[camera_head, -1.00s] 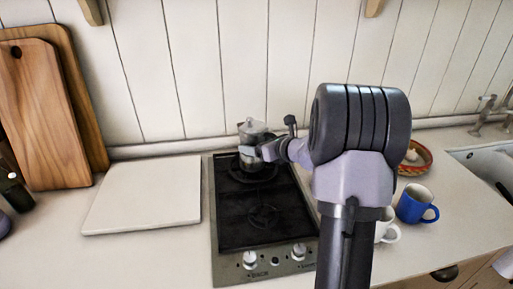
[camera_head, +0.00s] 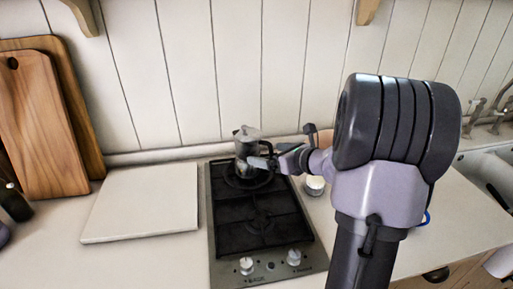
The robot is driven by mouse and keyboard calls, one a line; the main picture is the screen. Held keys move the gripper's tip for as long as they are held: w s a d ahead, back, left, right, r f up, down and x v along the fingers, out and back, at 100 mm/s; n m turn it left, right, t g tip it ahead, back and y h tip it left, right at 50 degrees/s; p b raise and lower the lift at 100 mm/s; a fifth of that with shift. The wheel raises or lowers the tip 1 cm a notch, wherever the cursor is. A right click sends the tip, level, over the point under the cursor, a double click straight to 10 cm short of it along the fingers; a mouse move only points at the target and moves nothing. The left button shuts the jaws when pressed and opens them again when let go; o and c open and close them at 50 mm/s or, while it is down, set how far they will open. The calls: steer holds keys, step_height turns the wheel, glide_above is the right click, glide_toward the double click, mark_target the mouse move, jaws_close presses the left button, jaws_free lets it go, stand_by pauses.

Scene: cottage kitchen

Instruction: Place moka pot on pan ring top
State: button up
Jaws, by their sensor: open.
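The silver moka pot (camera_head: 247,142) stands upright on the rear burner of the black two-burner stove (camera_head: 234,222). Its lower part is partly hidden by my gripper. My gripper (camera_head: 266,163) is open at the pot's right front side, close to it. I cannot tell whether a finger still touches the pot. The rear pan ring (camera_head: 245,183) shows under and around the pot's base. The front pan ring (camera_head: 259,222) is bare.
A white board (camera_head: 143,202) lies left of the stove. Wooden cutting boards (camera_head: 45,130) lean on the wall at the left. A white cup (camera_head: 315,185) stands right of the stove, and a blue mug (camera_head: 427,218) is mostly hidden behind my arm. A sink (camera_head: 490,165) is at the far right.

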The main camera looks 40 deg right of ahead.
steer(key=s+a+r+n+g+y, duration=0.2)
steer(key=a+n, duration=0.3)
steer(key=a, duration=0.3)
steer(key=s+a+r+n+g+y, duration=0.1)
steer(key=s+a+r+n, duration=0.1)
steer(key=a+n, duration=0.45)
steer(key=s+a+r+n+g+y, duration=0.2)
steer(key=s+a+n, duration=0.1)
steer(key=a, duration=0.7)
steer(key=s+a+n+g+h, duration=0.1)
steer(key=s+a+n, duration=0.3)
steer(key=s+n, duration=0.4)
steer(key=s+a+n+g+h, duration=0.1)
steer(key=s+a+n+h, duration=0.2)
steer(key=s+a+n, duration=0.2)
steer(key=s+n, duration=0.3)
steer(key=n, duration=0.1)
steer(key=shift+s+f+g, duration=0.25)
steer(key=shift+f+g, duration=0.05)
steer(key=shift+d, duration=0.1)
